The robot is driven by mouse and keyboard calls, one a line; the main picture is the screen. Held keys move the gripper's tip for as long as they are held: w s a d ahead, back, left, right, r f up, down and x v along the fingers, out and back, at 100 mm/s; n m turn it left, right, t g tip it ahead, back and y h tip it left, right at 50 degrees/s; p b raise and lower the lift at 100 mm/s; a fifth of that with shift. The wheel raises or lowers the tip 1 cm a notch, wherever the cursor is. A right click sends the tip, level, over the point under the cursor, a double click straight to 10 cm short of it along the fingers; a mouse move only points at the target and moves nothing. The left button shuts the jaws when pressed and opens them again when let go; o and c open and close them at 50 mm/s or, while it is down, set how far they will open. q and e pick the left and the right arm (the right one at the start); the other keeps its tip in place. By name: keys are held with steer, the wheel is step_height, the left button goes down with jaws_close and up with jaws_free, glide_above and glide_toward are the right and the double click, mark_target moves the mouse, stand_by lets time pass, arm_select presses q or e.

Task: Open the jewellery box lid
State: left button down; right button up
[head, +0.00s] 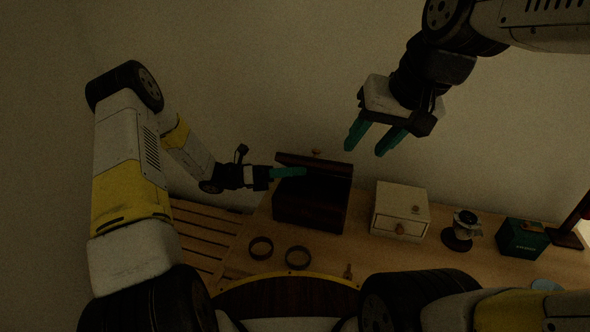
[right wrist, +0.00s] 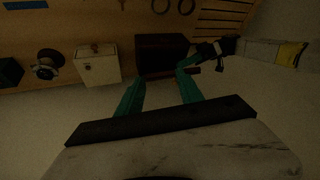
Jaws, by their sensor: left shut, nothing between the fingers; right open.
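The jewellery box is a dark brown box (head: 308,208) on the wooden table in the head view; it also shows in the right wrist view (right wrist: 160,48). Its lid (head: 335,166) stands raised at the back, with a small knob (head: 317,152) at its upper edge, and a dark opening shows below it. My left gripper (head: 302,172) is shut and empty, its teal fingers at the left part of the opening, just in front of the lid; I cannot tell whether they touch it. My right gripper (head: 372,140) is open and empty, up and to the right of the box.
A cream box with a knob (head: 402,207) stands right of the jewellery box. Further right are a watch on a stand (head: 462,229) and a green box (head: 522,238). Two dark rings (head: 261,247) (head: 298,257) lie in front. A slatted wooden surface (head: 203,238) is at left.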

arm_select(q)
steer(key=shift+w+d+r+n+t, duration=0.15)
steer(key=shift+w+r+n+t, duration=0.35)
steer(key=shift+r+n, duration=0.3)
steer(key=w+r+n, duration=0.1)
steer(key=w+n, duration=0.1)
steer(key=w+d+r+n+t, duration=0.1)
steer(key=w+r+n, duration=0.1)
steer(key=w+n, duration=0.1)
steer(key=w+d+r+n+y, duration=0.1)
steer(key=w+n, duration=0.1)
steer(key=n, duration=0.1)
steer(key=shift+w+d+r, duration=0.25)
steer(key=shift+w+r, duration=0.05)
steer(key=shift+w, duration=0.05)
steer(key=shift+w+d+r+n, duration=0.1)
steer(key=shift+w+d+n, duration=0.15)
steer(key=shift+w+n, duration=0.35)
steer(key=shift+w+d, duration=0.2)
steer(key=shift+w, duration=0.6)
arm_select(e)
steer(key=shift+s+d+f+n+t, duration=0.25)
steer(key=shift+s+f+n+t, duration=0.15)
steer(key=shift+f+n, duration=0.15)
arm_select(q)
steer(key=shift+a, duration=0.1)
